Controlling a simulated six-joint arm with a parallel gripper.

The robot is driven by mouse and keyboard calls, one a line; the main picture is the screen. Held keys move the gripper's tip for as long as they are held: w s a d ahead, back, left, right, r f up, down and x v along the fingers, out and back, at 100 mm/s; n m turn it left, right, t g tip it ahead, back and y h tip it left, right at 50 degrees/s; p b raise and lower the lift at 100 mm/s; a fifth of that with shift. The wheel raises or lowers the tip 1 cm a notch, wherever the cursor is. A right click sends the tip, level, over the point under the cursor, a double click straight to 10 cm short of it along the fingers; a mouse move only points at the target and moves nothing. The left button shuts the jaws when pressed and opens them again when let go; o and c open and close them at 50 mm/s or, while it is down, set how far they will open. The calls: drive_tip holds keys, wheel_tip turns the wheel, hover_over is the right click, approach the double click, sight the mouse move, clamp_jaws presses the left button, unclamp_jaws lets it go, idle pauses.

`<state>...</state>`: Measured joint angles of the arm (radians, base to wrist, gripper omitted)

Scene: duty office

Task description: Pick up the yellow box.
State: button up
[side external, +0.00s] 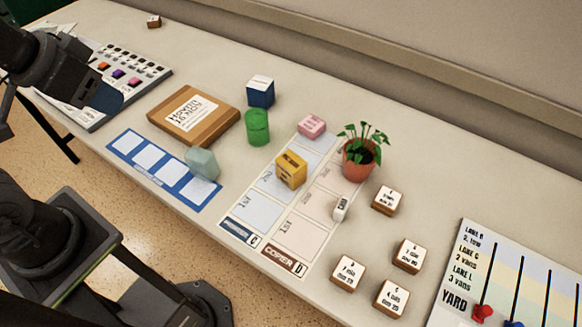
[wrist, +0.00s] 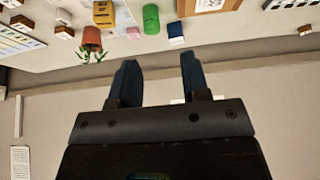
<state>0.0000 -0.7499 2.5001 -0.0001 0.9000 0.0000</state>
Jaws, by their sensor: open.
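In the side view my arm is at the upper left, and a dark blue finger (side external: 103,98) hangs over the button panel. My gripper is well apart from the yellow box.
A potted plant (side external: 359,165), a pink block (side external: 312,126) and a green cylinder (side external: 257,127) stand around the yellow box. A blue box (side external: 261,92), a brown package (side external: 193,114) and a pale green block (side external: 202,163) lie leftward. Several wooden cubes (side external: 387,199) lie right. A wall backs the table.

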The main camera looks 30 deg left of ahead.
drive_tip(key=o, duration=0.9)
